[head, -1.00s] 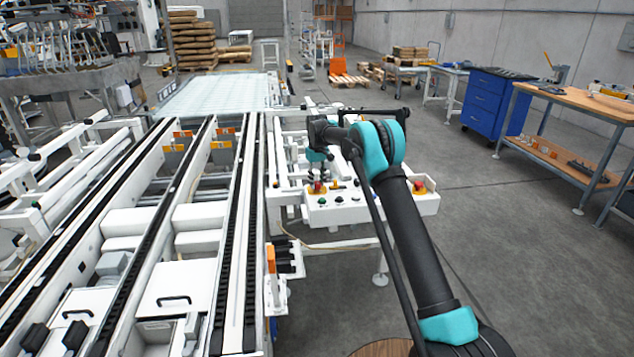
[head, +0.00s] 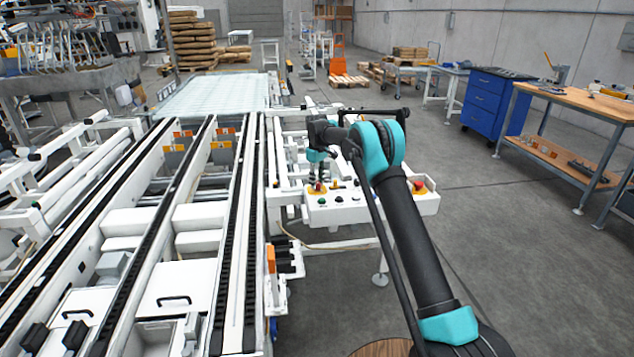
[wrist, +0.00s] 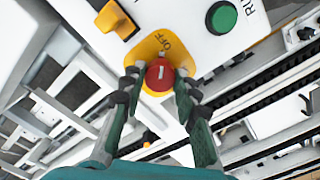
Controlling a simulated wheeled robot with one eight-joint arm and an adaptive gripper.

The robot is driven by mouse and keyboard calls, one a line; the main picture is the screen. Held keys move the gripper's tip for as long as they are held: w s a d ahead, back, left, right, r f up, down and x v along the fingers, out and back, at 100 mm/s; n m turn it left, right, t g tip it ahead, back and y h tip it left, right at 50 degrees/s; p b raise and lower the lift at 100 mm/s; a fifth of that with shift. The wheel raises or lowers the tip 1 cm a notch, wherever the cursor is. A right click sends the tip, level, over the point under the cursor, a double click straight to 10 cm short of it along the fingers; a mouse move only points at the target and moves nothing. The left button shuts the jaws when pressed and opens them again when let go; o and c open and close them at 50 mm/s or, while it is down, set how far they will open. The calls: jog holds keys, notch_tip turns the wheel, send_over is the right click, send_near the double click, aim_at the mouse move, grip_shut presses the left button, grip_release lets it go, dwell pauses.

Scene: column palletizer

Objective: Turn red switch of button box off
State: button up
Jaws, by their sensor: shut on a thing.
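The white button box (head: 375,205) stands beside the conveyor in the head view. In the wrist view its red switch (wrist: 159,76) sits on a yellow plate (wrist: 160,48) marked OFF, with a white line across its round face. My gripper (wrist: 160,80) has its two fingers at the left and right sides of the red switch, shut on it. In the head view my gripper (head: 317,180) is above the left end of the box, and my arm covers part of the box.
A green button (wrist: 221,17) and an orange switch (wrist: 115,20) are near the red switch. Another red knob (head: 419,187) is at the box's right end. Conveyor rails (head: 236,230) lie to the left. Open floor is to the right.

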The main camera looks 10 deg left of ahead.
jog(key=o, duration=1.2)
jog(key=shift+c, duration=0.2)
notch_tip(320, 180, up, 12)
